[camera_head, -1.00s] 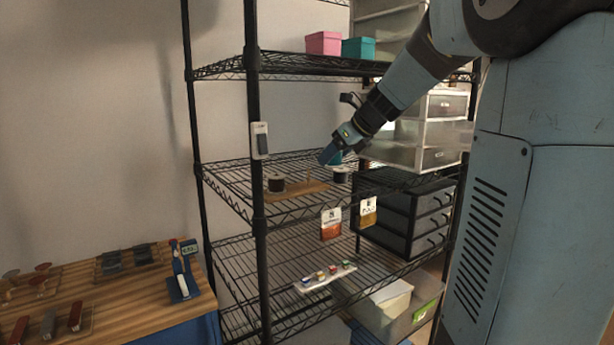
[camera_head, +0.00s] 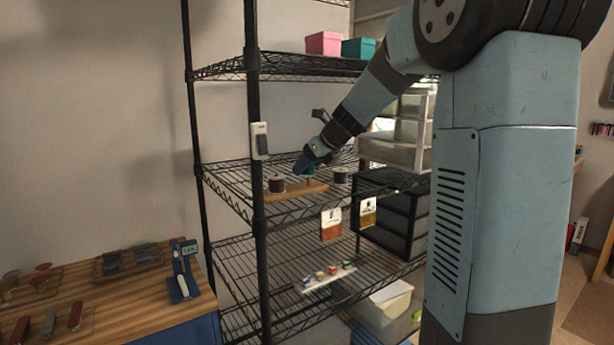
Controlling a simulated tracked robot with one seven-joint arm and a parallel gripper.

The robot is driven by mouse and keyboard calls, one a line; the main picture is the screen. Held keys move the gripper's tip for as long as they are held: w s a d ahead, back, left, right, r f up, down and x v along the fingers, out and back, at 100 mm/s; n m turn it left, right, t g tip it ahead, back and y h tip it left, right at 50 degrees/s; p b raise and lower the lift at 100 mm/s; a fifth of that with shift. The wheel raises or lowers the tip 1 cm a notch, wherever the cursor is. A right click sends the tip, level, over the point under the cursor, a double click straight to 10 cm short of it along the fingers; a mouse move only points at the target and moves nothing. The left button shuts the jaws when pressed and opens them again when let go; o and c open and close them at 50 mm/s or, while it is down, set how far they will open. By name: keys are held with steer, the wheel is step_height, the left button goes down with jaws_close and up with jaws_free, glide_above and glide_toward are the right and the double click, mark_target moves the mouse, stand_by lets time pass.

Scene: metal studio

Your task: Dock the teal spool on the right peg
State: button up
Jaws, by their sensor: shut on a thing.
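My gripper (camera_head: 303,166) is shut on the teal spool (camera_head: 311,170), of which only a small teal part shows beside the fingers. It holds the spool above the middle shelf of the black wire rack. Below is a wooden peg board (camera_head: 296,191) with a thin upright peg (camera_head: 308,182) near its right part. The spool appears just above this peg; whether they touch is too small to tell. The peg's lower part shows bare.
A brown spool (camera_head: 277,184) stands at the board's left end, and a dark spool (camera_head: 340,176) stands right of the board. The rack's front post (camera_head: 256,110) rises on the left. Dark drawers (camera_head: 405,215) stand to the right. Pink (camera_head: 323,43) and teal (camera_head: 358,47) boxes sit above.

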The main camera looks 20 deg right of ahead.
mark_target(308, 185)
steer(key=shift+f, duration=1.5)
steer(key=o, duration=1.1)
